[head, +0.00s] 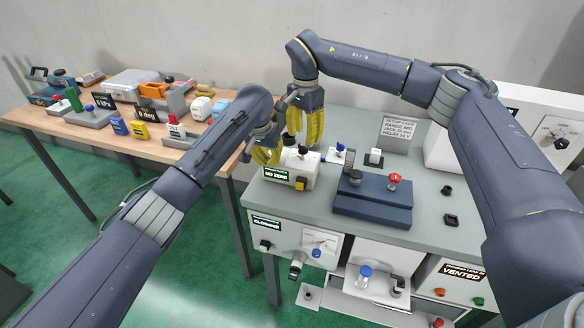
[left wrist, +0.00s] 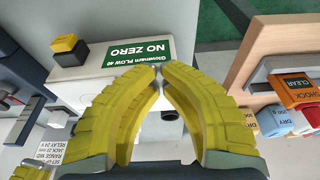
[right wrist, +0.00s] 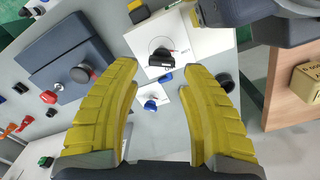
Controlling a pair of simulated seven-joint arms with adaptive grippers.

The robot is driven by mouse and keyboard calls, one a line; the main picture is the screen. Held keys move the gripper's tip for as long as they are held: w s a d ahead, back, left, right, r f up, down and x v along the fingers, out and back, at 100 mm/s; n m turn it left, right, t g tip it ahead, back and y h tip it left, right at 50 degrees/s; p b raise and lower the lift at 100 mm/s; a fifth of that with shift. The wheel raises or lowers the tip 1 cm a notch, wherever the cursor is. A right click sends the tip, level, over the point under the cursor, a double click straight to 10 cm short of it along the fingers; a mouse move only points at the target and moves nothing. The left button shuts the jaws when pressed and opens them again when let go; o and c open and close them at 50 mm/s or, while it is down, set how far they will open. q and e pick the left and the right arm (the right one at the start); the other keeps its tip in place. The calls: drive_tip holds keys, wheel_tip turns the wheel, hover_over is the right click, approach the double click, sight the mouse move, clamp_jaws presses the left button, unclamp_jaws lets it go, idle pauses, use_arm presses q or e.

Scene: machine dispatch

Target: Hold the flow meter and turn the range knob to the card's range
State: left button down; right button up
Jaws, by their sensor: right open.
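The flow meter (head: 278,174) is a white box with a green NO ZERO label and a yellow button, at the bench's left. Its black range knob (head: 303,150) is on top; the right wrist view shows this knob (right wrist: 161,57) with a pointer on a white face. My left gripper (head: 264,156) is at the meter's left end; its fingertips (left wrist: 161,66) nearly meet, overlapping the white body, and I cannot tell whether they grip it. My right gripper (head: 304,140) is open above the meter, the knob between and beyond its fingers (right wrist: 158,62). The setup card (head: 395,132) reads RANGE MID.
A blue block with a red knob (head: 372,200) stands right of the meter. A small blue-knobbed device (head: 340,152) is close behind it. The wooden table (head: 70,128) on the left holds several instruments. Both arms are close together over the meter.

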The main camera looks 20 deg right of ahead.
drive_tip(key=shift+a+r, duration=0.45)
drive_tip(key=shift+a, duration=0.1)
drive_tip(key=shift+d, duration=0.2)
drive_tip(key=shift+c, duration=0.8)
drive_tip(key=shift+d+m, duration=0.7)
drive_tip(key=shift+d, duration=0.05)
drive_tip(key=m, duration=1)
drive_tip(key=shift+w+f, duration=0.1)
drive_tip(key=shift+f, duration=0.1)
drive_tip(key=m, duration=0.3)
drive_tip(key=a+m, duration=0.1)
drive_tip(key=m, duration=0.2)
drive_tip(key=shift+a, duration=0.1)
drive_tip(key=shift+f+m, duration=0.2)
drive_tip(key=shift+m, duration=0.1)
